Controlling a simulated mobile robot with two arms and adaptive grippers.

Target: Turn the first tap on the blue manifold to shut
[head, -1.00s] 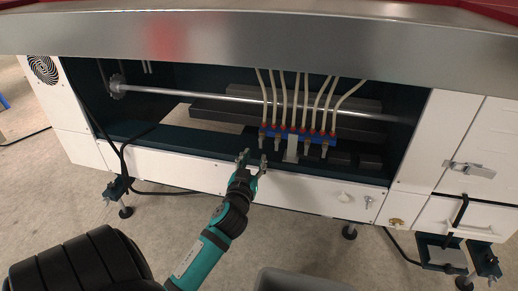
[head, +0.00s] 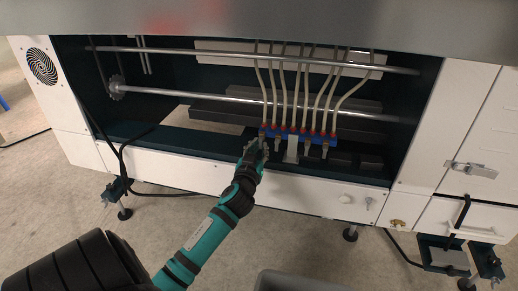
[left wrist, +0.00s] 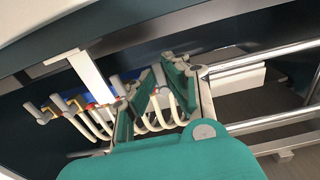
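The blue manifold (head: 318,136) sits low inside the open machine bay, with red fittings, pale hoses rising from it and metal taps hanging below. In the left wrist view the taps (left wrist: 62,104) show grey handles beside the manifold's blue body (left wrist: 91,104). My left gripper (head: 254,146) is at the manifold's left end, right by the first tap, which it partly hides. In the left wrist view the left gripper's fingers (left wrist: 150,98) are apart, with hoses showing between them. I cannot tell whether they touch the tap. My right gripper is not in view.
A white bracket (head: 292,150) stands at the manifold's middle. Steel rods (head: 190,94) cross the bay behind the hoses. A white front panel (head: 190,173) forms the bay's lower edge. A metal hood (head: 260,20) overhangs it.

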